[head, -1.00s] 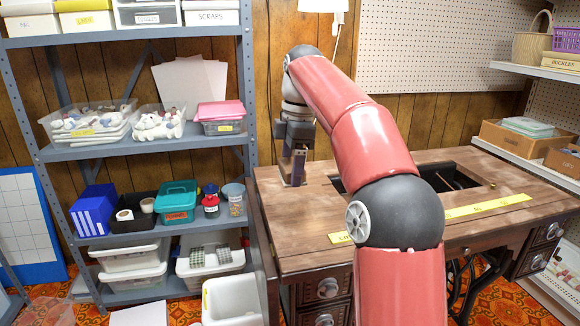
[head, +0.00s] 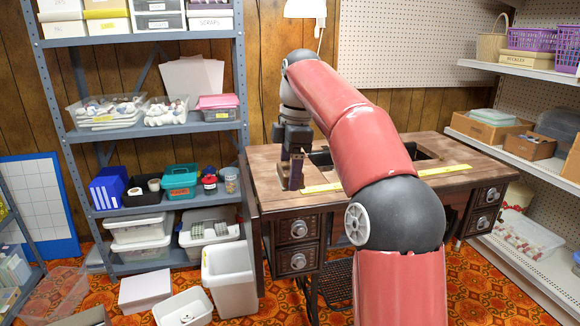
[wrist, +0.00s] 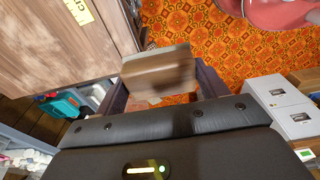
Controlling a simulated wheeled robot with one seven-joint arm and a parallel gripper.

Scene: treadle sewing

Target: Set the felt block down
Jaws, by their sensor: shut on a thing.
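The felt block (wrist: 158,72) is a brownish, flat-faced piece between the two dark fingers of my gripper (wrist: 160,85) in the wrist view. My gripper is shut on it. In the head view my gripper (head: 291,178) points down at the left end of the wooden sewing table (head: 335,202). In the wrist view the block shows against the orange carpet, beside the table's edge (wrist: 70,45).
A yellow measuring strip (head: 445,171) lies along the tabletop, partly behind my arm. A grey shelf rack (head: 150,127) with bins stands to the left. A white bin (head: 228,278) stands on the floor near the table's left side. A pegboard shelf unit (head: 520,150) stands at the right.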

